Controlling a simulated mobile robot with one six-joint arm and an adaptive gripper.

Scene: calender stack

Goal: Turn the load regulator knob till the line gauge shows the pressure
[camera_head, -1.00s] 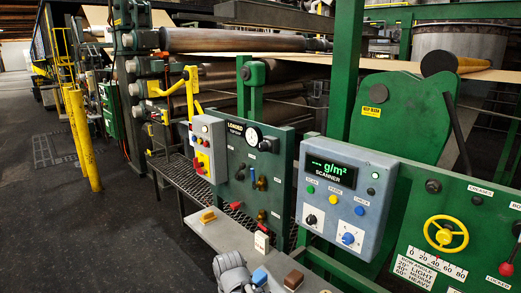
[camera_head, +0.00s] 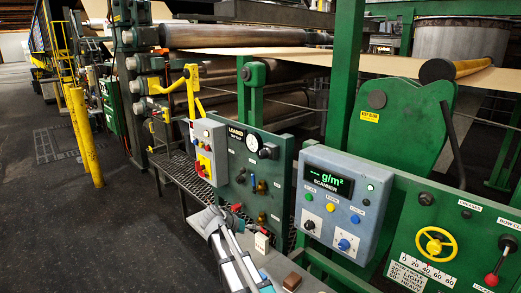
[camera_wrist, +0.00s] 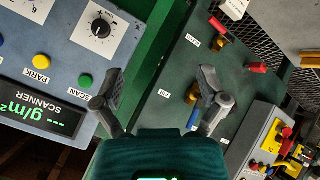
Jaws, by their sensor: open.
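The line gauge (camera_head: 253,142) is a white dial on the green panel (camera_head: 235,160) marked LOADED; its reading is too small to tell. A black round knob (camera_head: 268,151) sits just right of it. Brass fittings (camera_head: 261,187) are lower on the panel; I cannot tell which part is the load regulator knob. In the wrist view a brass fitting (camera_wrist: 193,95) lies close beside the right fingertip, contact unclear. My gripper (camera_wrist: 160,82) is open and empty, its fingers spread in front of the green panel. In the head view it shows low in front of the panel (camera_head: 212,218).
The blue-grey scanner box (camera_head: 345,197) stands right of the panel, near my left finger in the wrist view. A grey box with a red button (camera_head: 208,150) is left. A red handle (camera_wrist: 257,68) sticks out. A grey shelf (camera_head: 305,280) holds small blocks.

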